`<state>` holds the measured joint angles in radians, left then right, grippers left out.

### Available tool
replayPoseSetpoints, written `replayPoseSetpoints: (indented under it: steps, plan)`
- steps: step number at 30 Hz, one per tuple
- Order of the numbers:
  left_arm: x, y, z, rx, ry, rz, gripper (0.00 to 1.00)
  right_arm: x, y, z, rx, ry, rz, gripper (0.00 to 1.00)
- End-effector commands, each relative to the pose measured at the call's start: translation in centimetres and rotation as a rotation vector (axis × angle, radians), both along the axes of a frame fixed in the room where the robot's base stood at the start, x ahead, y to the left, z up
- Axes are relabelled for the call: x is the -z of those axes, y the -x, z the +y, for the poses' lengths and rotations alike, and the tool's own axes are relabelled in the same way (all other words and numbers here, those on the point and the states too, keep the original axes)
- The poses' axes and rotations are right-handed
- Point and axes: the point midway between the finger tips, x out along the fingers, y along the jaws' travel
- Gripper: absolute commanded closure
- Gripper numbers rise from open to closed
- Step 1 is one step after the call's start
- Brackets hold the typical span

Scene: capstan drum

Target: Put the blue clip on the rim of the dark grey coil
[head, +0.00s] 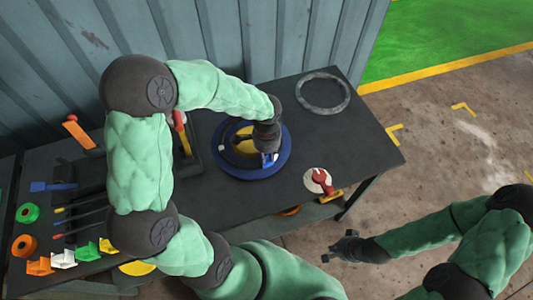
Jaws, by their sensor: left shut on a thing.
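My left gripper (266,152) reaches down over a blue round drum with a yellow centre and is shut on a small blue piece (269,160), which looks like the blue clip. The gripper hides much of it, and I cannot tell whether it touches the drum. A dark grey ring (301,94), which looks like the coil, lies flat at the back right of the dark table, apart from the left gripper. My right gripper (341,247) is open and empty, in front of the table over the floor.
The blue drum (279,168) stands mid-table. A red tool (321,180) lies on a pale disc at the front right. Orange, white, green and yellow clips (64,259) and green and orange rolls (24,247) are at the left. A corrugated wall (270,35) stands behind.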

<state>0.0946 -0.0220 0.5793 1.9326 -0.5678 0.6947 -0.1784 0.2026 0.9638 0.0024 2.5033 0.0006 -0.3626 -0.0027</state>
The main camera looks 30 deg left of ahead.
Motion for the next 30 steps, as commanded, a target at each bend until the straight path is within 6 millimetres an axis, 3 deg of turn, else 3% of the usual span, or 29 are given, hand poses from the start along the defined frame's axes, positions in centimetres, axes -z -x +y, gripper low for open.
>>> replayPoseSetpoints:
  steps: [27,28,30]
  plan:
    - [1.25,0.01,0.00,0.000,0.000,0.000,1.00,0.98,0.00,0.00,0.000,0.000,0.000,1.00]
    - [1.26,0.01,0.00,0.000,0.000,0.000,0.74,0.98,0.00,0.00,0.000,0.000,0.000,1.00]
    - [1.18,0.01,0.00,0.000,0.000,0.000,0.54,0.91,0.00,0.00,0.000,0.000,0.000,1.00]
